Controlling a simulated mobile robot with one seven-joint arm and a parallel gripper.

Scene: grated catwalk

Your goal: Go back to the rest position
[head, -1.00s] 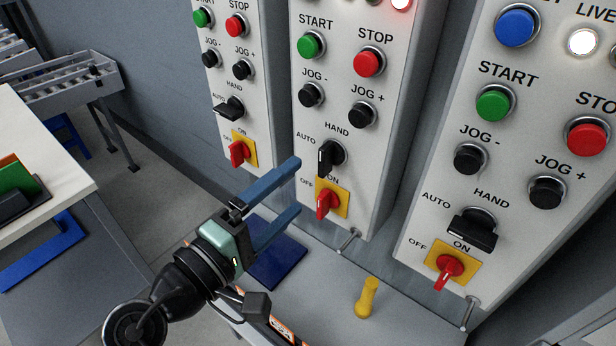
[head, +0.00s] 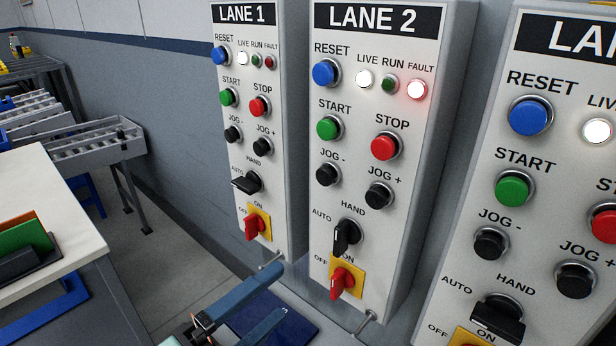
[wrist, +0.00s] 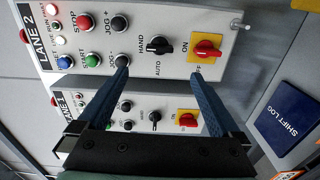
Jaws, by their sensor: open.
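My gripper (head: 280,290) is at the bottom of the head view, its two blue fingers spread and nothing between them. It is in front of and apart from the control panels, left of the LANE 2 panel's red switch (head: 345,281). In the wrist view my gripper (wrist: 160,68) is also open and empty, with the LANE 2 panel (wrist: 150,20) beyond the fingertips. My gripper body is mostly cut off by the head view's lower edge.
The LANE 1 panel (head: 272,190) stands left of LANE 2, and a third panel (head: 560,150) is close on the right. LANE 2's fault light (head: 417,90) glows. A dark blue shift log (wrist: 285,118) lies below the panels. A white-topped table (head: 75,240) is at left.

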